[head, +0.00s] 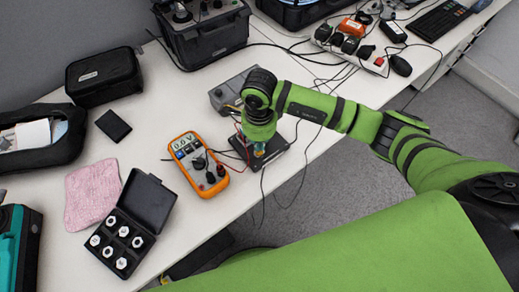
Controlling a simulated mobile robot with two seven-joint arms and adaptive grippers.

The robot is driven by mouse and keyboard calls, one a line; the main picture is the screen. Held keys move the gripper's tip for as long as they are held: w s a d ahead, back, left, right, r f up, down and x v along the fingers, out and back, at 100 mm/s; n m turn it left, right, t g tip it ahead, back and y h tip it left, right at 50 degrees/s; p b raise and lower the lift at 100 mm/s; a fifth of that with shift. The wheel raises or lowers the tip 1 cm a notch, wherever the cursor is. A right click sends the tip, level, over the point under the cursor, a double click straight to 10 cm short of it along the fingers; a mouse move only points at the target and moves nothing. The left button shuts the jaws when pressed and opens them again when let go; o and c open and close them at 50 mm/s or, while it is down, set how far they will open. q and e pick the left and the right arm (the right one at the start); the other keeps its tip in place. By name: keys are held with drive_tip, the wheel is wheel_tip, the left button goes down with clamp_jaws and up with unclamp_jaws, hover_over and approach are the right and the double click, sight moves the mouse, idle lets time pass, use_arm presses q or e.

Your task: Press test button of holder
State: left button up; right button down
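The holder (272,152) is a small dark stand on the white table, with wires running to it. My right arm reaches in from the right, and my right gripper (259,150) points down right over the holder. The wrist hides most of the fingers and much of the holder. The test button cannot be made out. Whether the fingertips touch the holder, and whether they are open or shut, cannot be told. My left gripper does not show.
An orange multimeter (199,164) lies just left of the holder, and a grey box (232,92) stands behind it. A black case (148,203) with white pieces and a pink cloth (93,194) lie at the left. A power strip (349,46) and cables lie at the back.

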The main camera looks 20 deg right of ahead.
sight(259, 152)
drive_tip(key=shift+f+b, duration=1.05)
drive_tip(key=shift+f, duration=0.05)
idle(0.6)
drive_tip(key=shift+r+p, duration=2.25)
drive_tip(key=shift+r, duration=1.3)
